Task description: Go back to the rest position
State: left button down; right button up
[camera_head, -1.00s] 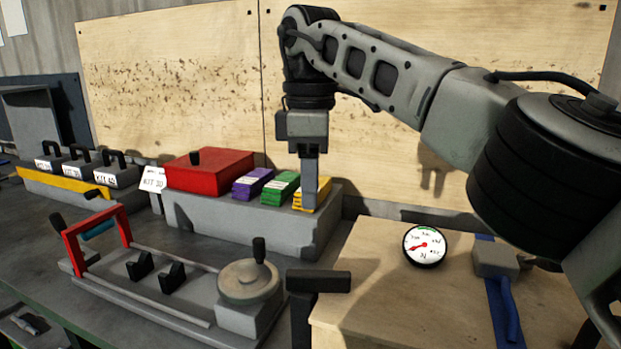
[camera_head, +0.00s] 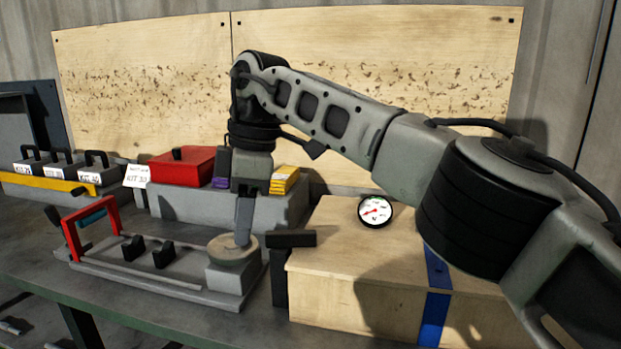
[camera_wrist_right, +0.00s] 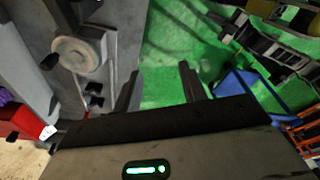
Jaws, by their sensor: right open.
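My right gripper (camera_head: 243,222) points down in the head view, in front of the grey ledge and over the round wheel of the bench fixture. In the right wrist view its two fingers (camera_wrist_right: 160,85) stand apart with nothing between them. The fixture's round wheel (camera_head: 233,250) also shows in the wrist view (camera_wrist_right: 78,58), to the left of the fingers. In the head view the gripper overlaps the wheel; I cannot tell how much gap lies between them. My left gripper is in neither view.
A red box (camera_head: 181,167), purple blocks (camera_head: 222,168) and yellow blocks (camera_head: 284,179) sit on the grey ledge (camera_head: 180,204). A wooden crate (camera_head: 340,296) with a dial gauge (camera_head: 376,211) stands at right. A red frame (camera_head: 90,226) rises from the fixture. Green floor (camera_wrist_right: 180,50) shows in the wrist view.

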jog(key=s+a+f+n+g+y, duration=0.1)
jog(key=s+a+n+g+y, duration=0.1)
jog(key=s+a+y, duration=0.35)
jog(key=s+a+f+n+g+y, duration=0.2)
jog(key=a+n+y, duration=0.1)
jog(key=a+y, duration=0.55)
jog(key=w+d+r+m+t+y, duration=0.45)
jog(key=m+t, duration=0.55)
jog(key=t, duration=0.3)
jog(key=w+d+f+m+t+h, duration=0.2)
jog(key=d+f+m+t+h, duration=0.3)
jog(key=d+f+m+h, duration=0.4)
jog(key=w+d+f+m+t+h, duration=0.2)
jog(key=d+f+m+t+h, duration=0.3)
jog(key=d, duration=0.7)
jog(key=s+d+f+m+g+h, duration=0.2)
jog(key=s+d+f+g+h, duration=0.5)
jog(key=s+d+f, duration=0.75)
jog(key=s+d+f+n+g, duration=0.1)
jog(key=s+d+f+g, duration=0.2)
jog(key=s, duration=0.5)
jog(key=s+d+f+n+g, duration=0.1)
jog(key=s+f+g, duration=0.1)
jog(key=s+g, duration=0.4)
jog(key=w+a+f+t+y, duration=0.3)
jog(key=w+a+f+t, duration=0.2)
jog(key=t, duration=0.3)
jog(key=shift+w+a+f+n, duration=0.2)
jog(key=shift+a+f+n, duration=0.25)
jog(key=shift+f, duration=0.2)
